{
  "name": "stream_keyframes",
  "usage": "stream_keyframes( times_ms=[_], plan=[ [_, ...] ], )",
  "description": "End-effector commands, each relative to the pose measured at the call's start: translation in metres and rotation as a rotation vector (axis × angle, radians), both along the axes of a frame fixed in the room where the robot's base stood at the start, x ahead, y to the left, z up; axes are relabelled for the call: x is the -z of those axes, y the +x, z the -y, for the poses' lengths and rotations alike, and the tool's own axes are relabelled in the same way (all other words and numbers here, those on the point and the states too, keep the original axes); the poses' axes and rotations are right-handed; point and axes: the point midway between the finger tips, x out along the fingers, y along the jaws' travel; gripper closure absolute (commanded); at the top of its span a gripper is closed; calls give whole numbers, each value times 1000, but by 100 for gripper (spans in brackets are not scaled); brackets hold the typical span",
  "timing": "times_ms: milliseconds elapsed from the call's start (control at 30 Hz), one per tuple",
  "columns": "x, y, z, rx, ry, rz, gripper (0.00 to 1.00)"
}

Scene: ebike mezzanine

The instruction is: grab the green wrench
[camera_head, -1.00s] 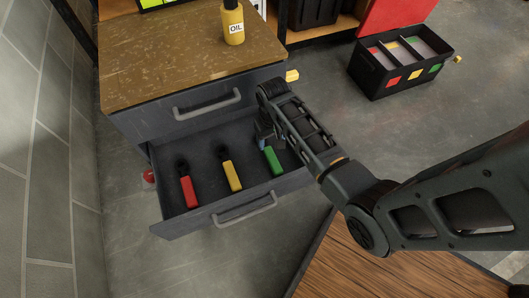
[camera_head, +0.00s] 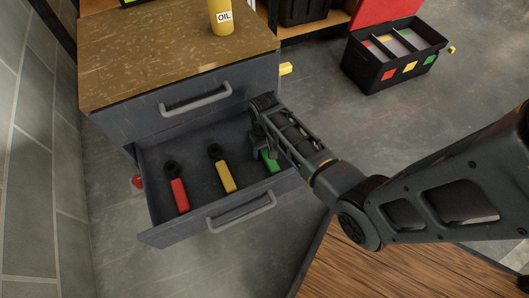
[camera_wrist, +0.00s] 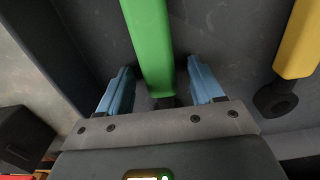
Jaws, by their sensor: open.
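The green wrench (camera_head: 270,161) lies in the right part of the open drawer, partly hidden behind my arm in the head view. In the wrist view the green wrench (camera_wrist: 150,45) runs from the top edge down between my two blue fingers. My gripper (camera_wrist: 160,78) is open, with one finger on each side of the handle and a gap showing on both sides. The wrench's dark head end is mostly hidden behind the gripper body. In the head view my gripper (camera_head: 262,142) is inside the drawer, its fingers mostly hidden.
A yellow wrench (camera_head: 226,177) and a red wrench (camera_head: 179,195) lie left of the green one in the drawer (camera_head: 207,222). The cabinet top (camera_head: 170,50) bears an oil bottle (camera_head: 222,17). A black toolbox (camera_head: 385,78) with coloured compartments stands on the floor.

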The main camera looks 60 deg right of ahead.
Motion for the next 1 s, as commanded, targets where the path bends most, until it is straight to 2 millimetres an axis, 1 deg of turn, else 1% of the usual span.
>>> stream_keyframes(
  times_ms=[100,800,1000],
  plan=[
    [-1,0,0,0,0,0,34],
    [-1,0,0,0,0,0,100],
    [-1,0,0,0,0,0,100]
  ],
)
